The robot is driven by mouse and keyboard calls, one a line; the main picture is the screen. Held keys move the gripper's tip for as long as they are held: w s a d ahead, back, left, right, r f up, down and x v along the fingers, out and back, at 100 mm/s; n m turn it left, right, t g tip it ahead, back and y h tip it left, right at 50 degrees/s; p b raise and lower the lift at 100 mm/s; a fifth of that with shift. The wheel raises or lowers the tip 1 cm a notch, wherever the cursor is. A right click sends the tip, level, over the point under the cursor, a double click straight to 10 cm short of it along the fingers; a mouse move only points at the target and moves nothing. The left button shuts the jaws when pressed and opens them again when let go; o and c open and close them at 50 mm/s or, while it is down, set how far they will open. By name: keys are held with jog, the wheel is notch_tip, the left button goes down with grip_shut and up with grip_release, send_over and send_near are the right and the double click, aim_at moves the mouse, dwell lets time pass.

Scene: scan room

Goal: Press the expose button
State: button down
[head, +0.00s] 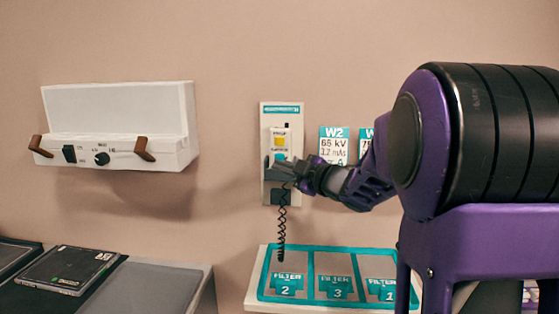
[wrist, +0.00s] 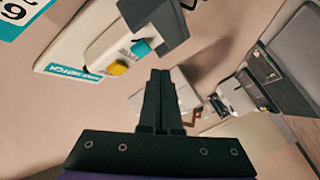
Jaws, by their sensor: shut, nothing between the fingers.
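A pale wall panel (head: 295,135) carries a white handswitch with a yellow button (head: 280,141) at its top and a teal part (head: 280,157) below it. I cannot read which part is marked expose. In the wrist view the yellow button (wrist: 118,68) and teal part (wrist: 141,48) lie left of and above my fingertips. My gripper (head: 280,167) is shut and empty, its tips overlapping the handswitch's dark holder in the head view. The wrist view shows the closed fingers (wrist: 160,75) apart from the yellow button. The holder (wrist: 158,22) also shows there.
A coiled cord (head: 282,215) hangs below the panel. A teal-edged filter tray (head: 310,297) sits on a shelf underneath. A white box with brown handles (head: 120,125) is on the wall at left. Label cards (head: 334,143) hang to the right, partly behind my arm. A dark plate (head: 68,270) lies lower left.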

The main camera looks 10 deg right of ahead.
jog(key=shift+s+a+b, duration=0.15)
jog(key=shift+s+a, duration=0.15)
jog(key=shift+s, duration=0.55)
jog(key=shift+s+a+b, duration=0.15)
jog(key=shift+s+a, duration=0.1)
jog(key=shift+s, duration=0.55)
jog(key=shift+w, duration=0.1)
